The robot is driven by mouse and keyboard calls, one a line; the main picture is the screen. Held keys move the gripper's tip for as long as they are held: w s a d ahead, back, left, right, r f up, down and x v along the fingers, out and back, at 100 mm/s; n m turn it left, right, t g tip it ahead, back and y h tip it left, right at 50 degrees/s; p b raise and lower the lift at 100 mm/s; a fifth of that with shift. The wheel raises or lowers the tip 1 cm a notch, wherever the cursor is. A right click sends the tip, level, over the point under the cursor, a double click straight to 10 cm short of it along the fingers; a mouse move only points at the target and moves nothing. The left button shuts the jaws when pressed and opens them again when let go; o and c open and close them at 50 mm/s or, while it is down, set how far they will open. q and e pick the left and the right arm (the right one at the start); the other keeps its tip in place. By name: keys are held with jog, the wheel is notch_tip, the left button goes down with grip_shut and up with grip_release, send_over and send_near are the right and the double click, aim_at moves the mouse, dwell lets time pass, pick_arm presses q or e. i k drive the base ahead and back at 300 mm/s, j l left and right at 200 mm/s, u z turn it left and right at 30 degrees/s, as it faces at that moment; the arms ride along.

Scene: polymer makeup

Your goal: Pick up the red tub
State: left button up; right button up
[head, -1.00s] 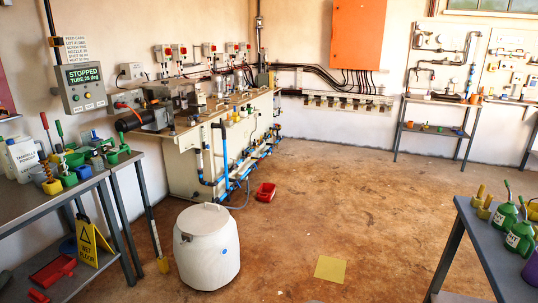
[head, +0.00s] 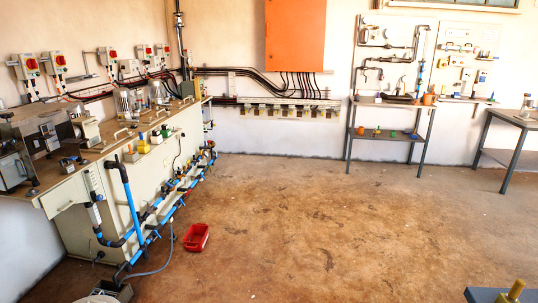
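The red tub (head: 196,237) is a small open container on the brown floor. It lies left of the middle of the head view, just right of the machine's blue pipes and a thin hose. It appears upright and clear of other things on its right side. Neither of my grippers shows in the head view.
A long cream machine bench (head: 115,180) with blue pipes runs along the left. A white drum lid (head: 100,298) just shows at the bottom edge. A table corner (head: 490,295) is at bottom right. The floor (head: 330,225) between is open. A shelf table (head: 385,135) stands behind.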

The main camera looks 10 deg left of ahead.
aim_at(195, 240)
jog(key=i+u, duration=0.2)
jog(key=i, duration=0.45)
jog(key=i+u, duration=0.15)
jog(key=i, duration=0.5)
jog(key=i+l+u, duration=0.2)
jog(key=i, duration=0.4)
